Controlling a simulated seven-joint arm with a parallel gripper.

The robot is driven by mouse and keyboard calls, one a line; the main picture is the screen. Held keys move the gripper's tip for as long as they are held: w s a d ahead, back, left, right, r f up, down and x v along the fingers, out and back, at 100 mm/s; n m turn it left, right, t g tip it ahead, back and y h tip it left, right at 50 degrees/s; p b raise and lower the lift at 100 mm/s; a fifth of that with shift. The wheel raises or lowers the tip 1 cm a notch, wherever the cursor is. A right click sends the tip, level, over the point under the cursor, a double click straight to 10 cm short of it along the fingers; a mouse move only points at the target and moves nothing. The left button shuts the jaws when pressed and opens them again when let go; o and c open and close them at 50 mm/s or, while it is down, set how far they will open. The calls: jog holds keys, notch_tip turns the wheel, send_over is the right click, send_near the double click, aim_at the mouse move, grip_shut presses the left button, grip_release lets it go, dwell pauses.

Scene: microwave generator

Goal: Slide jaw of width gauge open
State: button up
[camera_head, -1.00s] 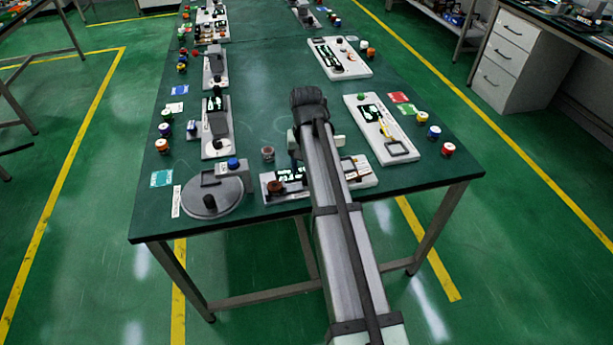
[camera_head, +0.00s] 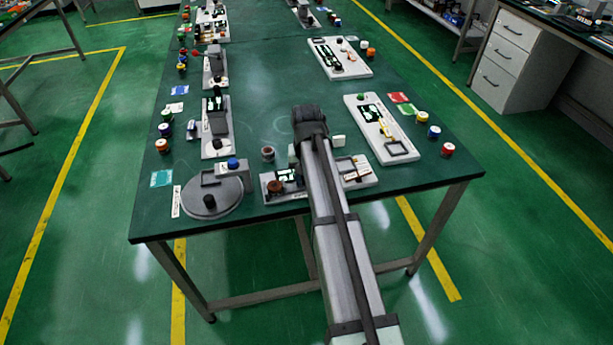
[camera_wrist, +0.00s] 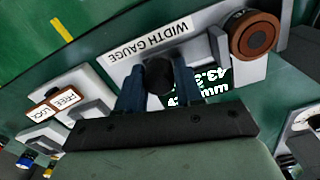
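The width gauge (camera_head: 299,192) lies at the table's near edge, partly hidden behind my arm in the head view. In the wrist view it appears upside down, with a white "WIDTH GAUGE" label (camera_wrist: 148,42), a lit display (camera_wrist: 207,87) reading in mm with digits partly covered, and a round brown knob (camera_wrist: 254,36). A black knob (camera_wrist: 159,76) stands on the gauge. My gripper (camera_wrist: 159,82) has its two dark blue fingers on either side of that knob, seemingly touching it. In the head view the fingertips are hidden by my arm. The jaw itself is not clearly visible.
A "FREE / LOCK" plate (camera_wrist: 57,104) is at the left in the wrist view. A grey round device (camera_head: 226,203) stands left of the gauge, and a white panel (camera_head: 396,137) lies to the right. The table's middle (camera_head: 270,90) is clear.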

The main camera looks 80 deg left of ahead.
grip_shut()
jog(key=shift+w, duration=1.05)
jog(key=shift+o, duration=2.2)
grip_release()
notch_tip(320, 180, up, 14)
jog(key=shift+f, duration=0.1)
